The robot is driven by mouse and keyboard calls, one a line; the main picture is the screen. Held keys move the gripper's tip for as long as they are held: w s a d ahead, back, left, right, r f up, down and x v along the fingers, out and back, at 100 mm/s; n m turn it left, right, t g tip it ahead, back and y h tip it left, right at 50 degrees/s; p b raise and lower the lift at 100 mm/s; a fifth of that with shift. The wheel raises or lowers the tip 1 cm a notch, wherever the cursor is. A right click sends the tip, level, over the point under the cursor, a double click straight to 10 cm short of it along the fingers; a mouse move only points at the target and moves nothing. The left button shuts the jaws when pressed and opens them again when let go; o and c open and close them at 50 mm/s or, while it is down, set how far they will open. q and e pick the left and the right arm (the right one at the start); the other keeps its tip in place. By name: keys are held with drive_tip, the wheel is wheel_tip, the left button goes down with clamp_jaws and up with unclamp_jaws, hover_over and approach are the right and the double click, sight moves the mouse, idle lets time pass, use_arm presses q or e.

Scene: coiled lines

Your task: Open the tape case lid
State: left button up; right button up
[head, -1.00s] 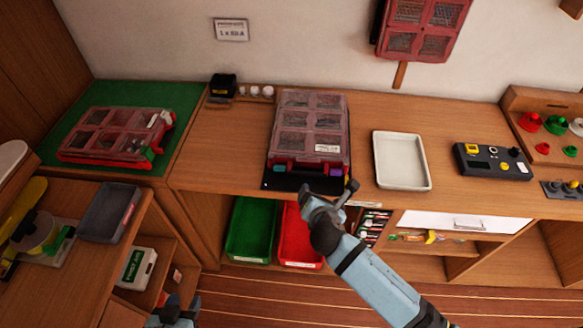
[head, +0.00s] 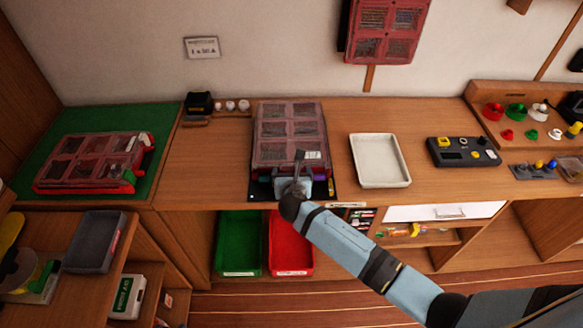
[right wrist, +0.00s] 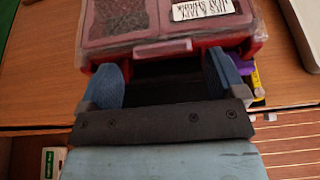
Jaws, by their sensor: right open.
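The tape case (head: 290,130) lies on the wooden bench with its compartmented, see-through lid down. It is red with a white label near its front right. My right gripper (head: 291,180) is at the front edge of the case and hides part of that edge. In the right wrist view my right gripper (right wrist: 166,78) is open, its two blue fingers apart and pointing at the red front edge of the case (right wrist: 190,47). A dark gap shows between the fingers, and nothing is held. A purple part (right wrist: 243,64) shows just right of the right finger. My left gripper is out of view.
A similar red case (head: 88,165) lies on a green mat (head: 150,125) at left. A white tray (head: 379,160) and a dark control box (head: 462,152) stand to the right. Green (head: 240,242) and red (head: 290,245) bins sit below the bench. Bare bench lies left of the case.

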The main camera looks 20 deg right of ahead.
sight(291, 167)
drive_tip(key=shift+x, duration=1.2)
drive_tip(key=shift+w+d+f, duration=0.1)
drive_tip(key=shift+w, duration=0.2)
drive_tip(key=shift+w+f, duration=0.1)
drive_tip(key=shift+w, duration=0.05)
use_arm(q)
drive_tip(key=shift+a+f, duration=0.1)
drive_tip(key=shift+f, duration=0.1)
